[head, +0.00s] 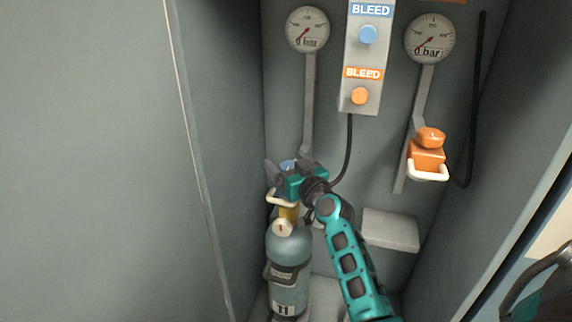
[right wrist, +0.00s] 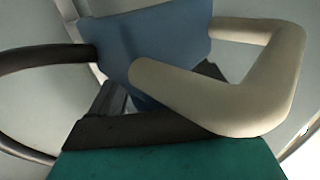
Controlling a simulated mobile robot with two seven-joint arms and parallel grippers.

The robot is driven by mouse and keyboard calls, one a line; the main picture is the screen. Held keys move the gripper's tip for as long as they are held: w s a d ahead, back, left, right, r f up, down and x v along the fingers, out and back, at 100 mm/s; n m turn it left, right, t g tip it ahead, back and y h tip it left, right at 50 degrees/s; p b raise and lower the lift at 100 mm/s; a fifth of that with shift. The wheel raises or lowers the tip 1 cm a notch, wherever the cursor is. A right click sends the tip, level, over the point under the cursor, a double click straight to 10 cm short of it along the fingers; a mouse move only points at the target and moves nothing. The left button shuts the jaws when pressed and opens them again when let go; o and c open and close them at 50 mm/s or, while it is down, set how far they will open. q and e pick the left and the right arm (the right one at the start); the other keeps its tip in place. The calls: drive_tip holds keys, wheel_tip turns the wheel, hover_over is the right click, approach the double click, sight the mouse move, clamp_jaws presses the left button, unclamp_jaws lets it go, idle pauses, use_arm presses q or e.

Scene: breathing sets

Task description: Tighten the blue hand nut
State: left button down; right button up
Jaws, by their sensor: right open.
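In the head view, a small part of the blue hand nut (head: 288,164) shows just behind my right gripper (head: 286,169). The gripper is open, with its fingers on either side of the blue part; contact cannot be told. A cream loop handle (head: 279,199) sticks out below it, above the cylinder. In the right wrist view, a blue block (right wrist: 160,45) fills the upper middle, with the cream handle (right wrist: 235,112) in front of it. A dark finger (right wrist: 150,128) crosses below, close to both. Most of the nut is hidden.
A grey cylinder (head: 288,255) stands below the gripper. An orange hand nut (head: 431,138) on an orange block (head: 427,158) hangs at right. A bleed panel (head: 362,55), two gauges and a dark hose (head: 349,150) are on the back wall. Cabinet walls close in both sides.

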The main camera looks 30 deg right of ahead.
use_arm(q)
drive_tip(key=shift+w+d+r, duration=0.15)
drive_tip(key=shift+d+r, duration=0.05)
drive_tip(key=shift+r, duration=0.1)
use_arm(e)
drive_tip(key=shift+w, duration=0.25)
drive_tip(key=shift+c, duration=0.5)
